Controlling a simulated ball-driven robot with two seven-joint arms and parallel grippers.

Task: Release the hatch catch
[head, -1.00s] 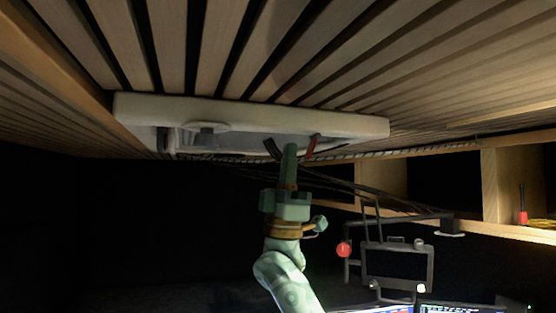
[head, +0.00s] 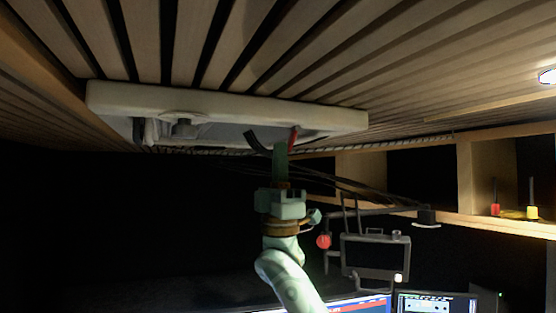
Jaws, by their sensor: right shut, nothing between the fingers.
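The roof hatch (head: 340,121) is a pale frame set in the slatted ceiling, left of the middle in the head view. A small red piece (head: 293,138), which looks like the catch lever, hangs at the right part of its recessed underside. My right gripper (head: 280,148) reaches up from below, with its tip just left of and below the red piece. It is shut and empty. I cannot tell whether it touches the red piece. A dark curved piece (head: 258,143) shows just left of the tip. My left gripper is not in view.
Below right are a bracket with a red ball (head: 324,241), a dark framed box (head: 375,257) and lit screens (head: 437,303). A wooden shelf (head: 480,224) holds tools at the right. The lower left is dark.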

